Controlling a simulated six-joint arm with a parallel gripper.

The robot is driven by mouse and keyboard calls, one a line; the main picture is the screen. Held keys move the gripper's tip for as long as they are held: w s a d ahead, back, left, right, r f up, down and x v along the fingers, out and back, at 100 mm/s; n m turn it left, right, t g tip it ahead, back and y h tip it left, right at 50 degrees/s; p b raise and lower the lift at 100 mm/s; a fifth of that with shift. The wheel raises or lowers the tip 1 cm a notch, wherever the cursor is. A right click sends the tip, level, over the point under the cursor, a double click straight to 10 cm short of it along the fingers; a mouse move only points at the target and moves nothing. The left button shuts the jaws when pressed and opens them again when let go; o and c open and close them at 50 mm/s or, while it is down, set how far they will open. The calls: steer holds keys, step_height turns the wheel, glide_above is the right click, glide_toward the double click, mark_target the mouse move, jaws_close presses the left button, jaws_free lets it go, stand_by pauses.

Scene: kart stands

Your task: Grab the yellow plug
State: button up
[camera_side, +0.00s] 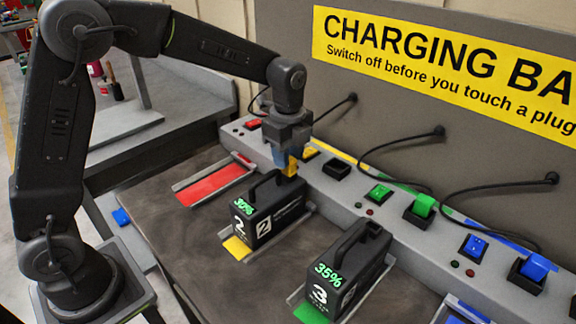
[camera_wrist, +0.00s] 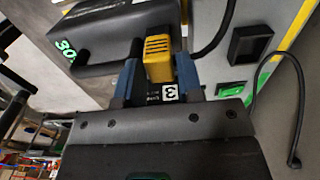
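The yellow plug (camera_side: 289,168) sits at the back end of the black battery 2 (camera_side: 268,211), which reads 30%. My gripper (camera_side: 288,154) points down right over it. In the wrist view the yellow plug (camera_wrist: 158,55) lies between the two blue fingertips of my gripper (camera_wrist: 158,72). The fingers flank it closely. I cannot tell whether they press on it. The side view hides the plug's upper part behind the fingers.
A black socket (camera_side: 336,168) on the grey ledge is empty. Battery 3 (camera_side: 344,272) stands at the front. A green plug (camera_side: 421,206) and a blue plug (camera_side: 535,267) sit in sockets to the right. The red bay (camera_side: 213,184) is empty. Cables hang from the back wall.

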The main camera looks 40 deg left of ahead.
steer(key=shift+c, duration=0.3)
steer(key=c, duration=0.5)
steer(key=shift+r, duration=0.15)
